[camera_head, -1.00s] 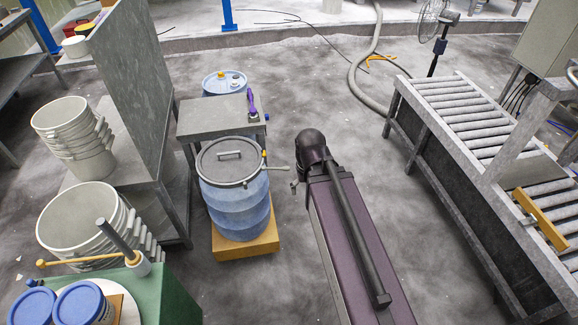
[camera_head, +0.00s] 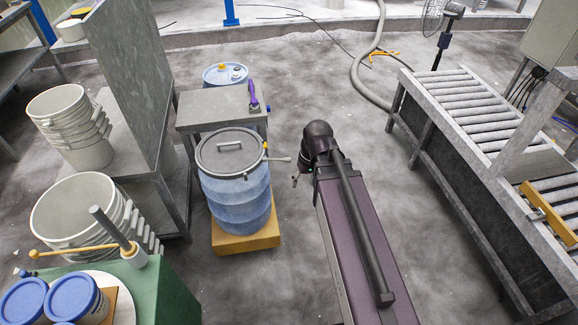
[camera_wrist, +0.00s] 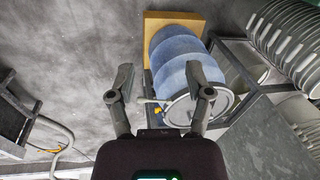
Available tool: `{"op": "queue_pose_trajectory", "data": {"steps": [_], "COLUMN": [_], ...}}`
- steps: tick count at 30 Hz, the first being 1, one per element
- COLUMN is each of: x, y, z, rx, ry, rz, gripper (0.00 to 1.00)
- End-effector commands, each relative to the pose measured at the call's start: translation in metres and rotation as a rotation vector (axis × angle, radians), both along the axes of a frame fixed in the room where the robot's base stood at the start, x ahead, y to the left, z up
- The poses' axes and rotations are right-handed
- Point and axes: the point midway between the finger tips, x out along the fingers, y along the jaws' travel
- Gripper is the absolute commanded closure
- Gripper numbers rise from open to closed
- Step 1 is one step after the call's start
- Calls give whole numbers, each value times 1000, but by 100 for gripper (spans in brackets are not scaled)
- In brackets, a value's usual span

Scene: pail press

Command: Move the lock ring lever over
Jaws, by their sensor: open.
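The lock ring lever (camera_head: 280,159) sticks out to the right from the ring, near a small yellow piece. In the wrist view the drum (camera_wrist: 179,52) appears upside down, and the lever (camera_wrist: 149,101) shows as a thin pale bar between the finger bases. My gripper (camera_wrist: 160,76) is open and empty, its fingers spread before the drum. In the head view my gripper is mostly hidden by my arm, right of the lever.
A grey table (camera_head: 214,105) with a purple-handled tool (camera_head: 253,97) stands behind the drum. Stacked white pails (camera_head: 73,208) stand at left, a roller conveyor (camera_head: 463,115) at right. The floor between drum and conveyor is otherwise open.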

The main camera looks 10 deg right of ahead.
Motion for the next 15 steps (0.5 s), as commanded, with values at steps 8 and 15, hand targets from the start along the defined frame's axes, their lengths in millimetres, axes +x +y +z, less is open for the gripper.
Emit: {"op": "queue_pose_trajectory", "data": {"steps": [8,15], "x": [34,62], "y": [4,3], "z": [-53,-83], "rx": [184,334], "ry": [-67,-164], "rz": [153,279], "gripper": [34,34]}}
